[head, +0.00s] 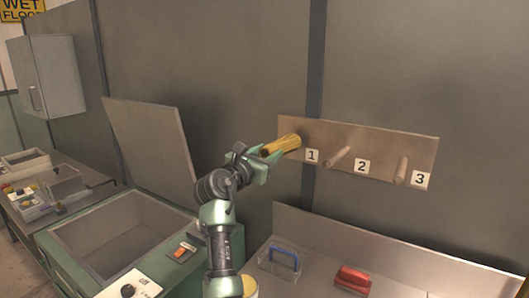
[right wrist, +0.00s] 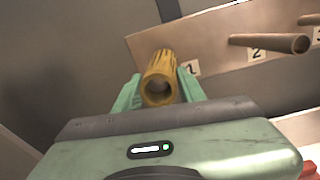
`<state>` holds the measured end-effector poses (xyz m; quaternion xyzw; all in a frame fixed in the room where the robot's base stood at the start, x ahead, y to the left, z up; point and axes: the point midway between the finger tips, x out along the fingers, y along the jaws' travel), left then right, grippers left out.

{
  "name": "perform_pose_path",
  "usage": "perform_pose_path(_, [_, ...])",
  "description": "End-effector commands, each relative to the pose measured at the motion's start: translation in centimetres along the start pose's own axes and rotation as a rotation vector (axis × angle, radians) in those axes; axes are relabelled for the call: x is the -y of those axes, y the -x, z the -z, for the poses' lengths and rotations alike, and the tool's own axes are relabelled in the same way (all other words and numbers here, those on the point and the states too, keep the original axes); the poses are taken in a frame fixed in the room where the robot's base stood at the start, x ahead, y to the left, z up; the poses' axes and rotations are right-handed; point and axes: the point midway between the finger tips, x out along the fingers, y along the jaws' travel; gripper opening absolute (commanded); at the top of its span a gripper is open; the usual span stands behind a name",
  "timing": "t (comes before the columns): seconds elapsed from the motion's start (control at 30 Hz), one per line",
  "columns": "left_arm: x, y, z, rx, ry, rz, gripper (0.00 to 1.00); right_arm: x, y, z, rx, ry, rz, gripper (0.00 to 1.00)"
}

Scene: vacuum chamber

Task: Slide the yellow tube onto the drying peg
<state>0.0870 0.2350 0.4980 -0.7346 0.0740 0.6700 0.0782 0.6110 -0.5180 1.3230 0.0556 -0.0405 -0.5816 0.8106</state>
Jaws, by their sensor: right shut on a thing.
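The yellow tube (head: 284,145) is held by my right gripper (head: 262,158) in front of the left end of the peg board (head: 385,147), by label 1. In the right wrist view, the fingers of my right gripper (right wrist: 158,92) are on both sides of the tube (right wrist: 160,68), whose open near end faces the camera. No bare peg shows at label 1; the tube covers that place. I cannot tell whether the tube is around a peg or only in front of it. Bare pegs stand out by label 2 (head: 361,166) and label 3 (head: 420,180). My left gripper is out of view.
Below the board, a bench (head: 330,247) bears a clear box with a blue handle (head: 284,258) and a red object (head: 353,279). At left is a green chamber (head: 62,255) with its lid raised (head: 150,150). The wall above the board is clear.

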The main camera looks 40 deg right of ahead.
Motion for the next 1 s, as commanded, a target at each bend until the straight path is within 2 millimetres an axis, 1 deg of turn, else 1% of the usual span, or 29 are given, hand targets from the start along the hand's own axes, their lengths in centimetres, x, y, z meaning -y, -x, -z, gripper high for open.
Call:
perform_pose_path(0.2, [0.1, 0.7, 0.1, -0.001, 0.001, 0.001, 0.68, 0.1, -1.2, 0.1, -0.003, 0.003, 0.001, 0.0])
perform_pose_path(0.67, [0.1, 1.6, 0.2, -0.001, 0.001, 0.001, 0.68, 0.2, -3.3, 0.5, -0.003, 0.002, 0.001, 0.0])
perform_pose_path(0.7, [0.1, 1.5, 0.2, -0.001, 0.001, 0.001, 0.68, 0.2, -3.3, 0.5, -0.003, 0.001, 0.001, 0.46])
perform_pose_path(0.77, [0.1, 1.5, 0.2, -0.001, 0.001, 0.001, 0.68, 0.2, -3.3, 0.6, -0.003, 0.001, 0.0, 0.62])
perform_pose_path(0.8, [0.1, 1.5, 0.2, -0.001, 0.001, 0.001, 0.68, 0.2, -3.3, 0.5, -0.003, 0.001, 0.0, 0.65])
perform_pose_path(1.0, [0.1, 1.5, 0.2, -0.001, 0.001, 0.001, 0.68, 0.2, -3.2, 0.5, -0.002, 0.001, 0.0, 0.65])
